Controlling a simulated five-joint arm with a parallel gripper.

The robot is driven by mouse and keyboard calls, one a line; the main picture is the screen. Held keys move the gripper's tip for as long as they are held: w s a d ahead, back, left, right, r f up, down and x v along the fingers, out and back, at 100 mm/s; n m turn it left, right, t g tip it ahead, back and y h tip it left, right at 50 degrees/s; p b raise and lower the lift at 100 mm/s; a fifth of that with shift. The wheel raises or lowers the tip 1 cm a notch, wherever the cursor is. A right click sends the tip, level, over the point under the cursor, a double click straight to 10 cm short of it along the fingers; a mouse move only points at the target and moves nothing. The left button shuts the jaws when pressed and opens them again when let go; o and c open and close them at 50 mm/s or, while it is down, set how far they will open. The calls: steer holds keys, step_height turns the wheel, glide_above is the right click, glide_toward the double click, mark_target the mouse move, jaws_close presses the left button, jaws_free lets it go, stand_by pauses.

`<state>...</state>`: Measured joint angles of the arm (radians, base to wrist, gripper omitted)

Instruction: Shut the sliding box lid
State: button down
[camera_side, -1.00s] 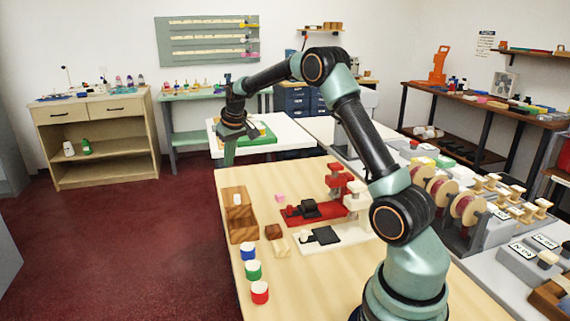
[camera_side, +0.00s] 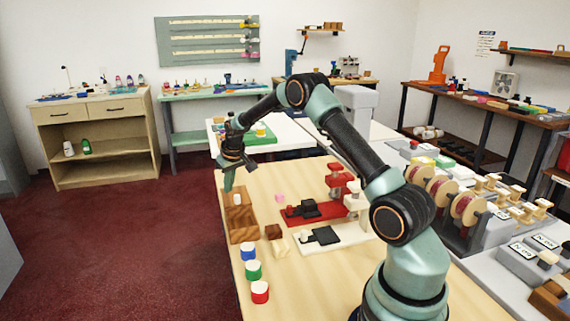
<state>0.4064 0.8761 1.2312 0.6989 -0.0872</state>
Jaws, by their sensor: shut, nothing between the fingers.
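A long brown wooden box (camera_side: 242,234) stands along the left edge of the table. A small white piece (camera_side: 238,199) shows at its far half. I cannot clearly tell the lid from the box body or how far it is slid at this size. My gripper (camera_side: 229,187) points down, shut and empty, with its tips at the far end of the box. Whether the tips touch the box or lid cannot be told; they cover part of that far end.
Blue (camera_side: 249,252), green (camera_side: 253,271) and red (camera_side: 260,292) white-topped jars stand in front of the box. A dark brown block (camera_side: 273,232) and a pale block (camera_side: 280,248) lie right of it.

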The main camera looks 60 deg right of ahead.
steer(key=shift+s+a, duration=0.2)
steer(key=shift+s, duration=0.4)
steer(key=shift+s+a, duration=0.2)
steer(key=shift+s, duration=0.4)
steer(key=s+a, duration=0.8)
